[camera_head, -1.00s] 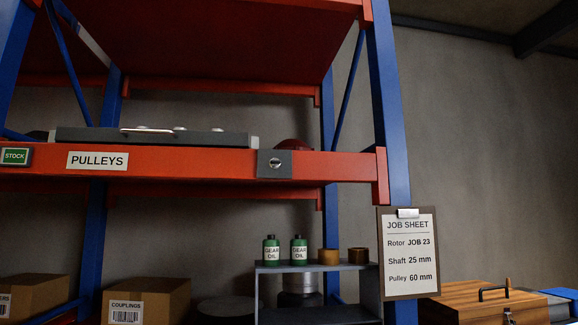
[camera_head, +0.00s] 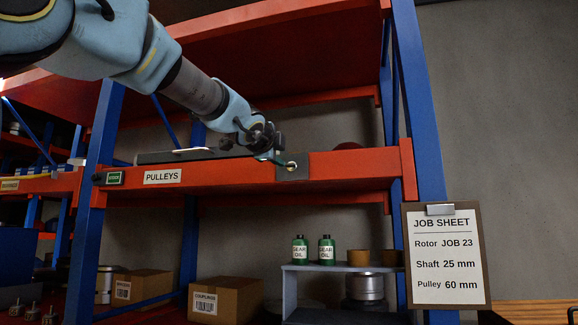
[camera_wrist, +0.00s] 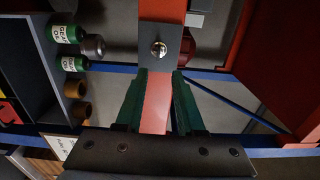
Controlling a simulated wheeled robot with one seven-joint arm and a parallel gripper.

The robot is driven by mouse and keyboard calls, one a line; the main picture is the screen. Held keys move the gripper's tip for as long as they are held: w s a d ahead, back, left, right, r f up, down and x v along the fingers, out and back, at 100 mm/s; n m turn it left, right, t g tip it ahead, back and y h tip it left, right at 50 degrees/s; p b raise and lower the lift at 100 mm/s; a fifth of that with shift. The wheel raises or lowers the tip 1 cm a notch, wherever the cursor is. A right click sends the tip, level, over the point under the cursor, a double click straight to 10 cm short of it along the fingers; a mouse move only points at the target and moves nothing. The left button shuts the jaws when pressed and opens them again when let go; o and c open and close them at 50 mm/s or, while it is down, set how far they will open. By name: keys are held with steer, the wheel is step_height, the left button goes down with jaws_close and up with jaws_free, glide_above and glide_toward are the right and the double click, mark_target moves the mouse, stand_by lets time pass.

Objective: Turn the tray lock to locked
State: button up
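The tray lock is a small round silver knob (camera_head: 291,165) on a grey plate (camera_head: 300,172), fixed to the front of the orange-red shelf beam. In the wrist view the knob (camera_wrist: 159,47) shows just beyond the fingertips, with a dark mark across it. I cannot read its setting. The grey tray (camera_head: 160,157) lies on the shelf behind the beam, partly hidden by my arm. My gripper (camera_head: 272,157) is just left of the knob in the head view. In the wrist view my gripper (camera_wrist: 160,74) has its green fingers apart, with nothing between them; it appears clear of the knob.
A "PULLEYS" label (camera_head: 162,176) is on the beam. Green gear oil bottles (camera_head: 299,250) stand on a small grey stand (camera_head: 288,290) below. A job sheet board (camera_head: 446,258) hangs on the blue upright (camera_head: 420,130). Cardboard boxes (camera_head: 225,298) sit lower left. Space before the beam is open.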

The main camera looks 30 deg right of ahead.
mark_target(290, 165)
steer(key=p+x, duration=0.2)
steer(key=x, duration=0.7)
steer(key=shift+w, duration=0.3)
steer(key=shift+d+f, duration=0.1)
steer(key=shift+d, duration=0.05)
jaws_close()
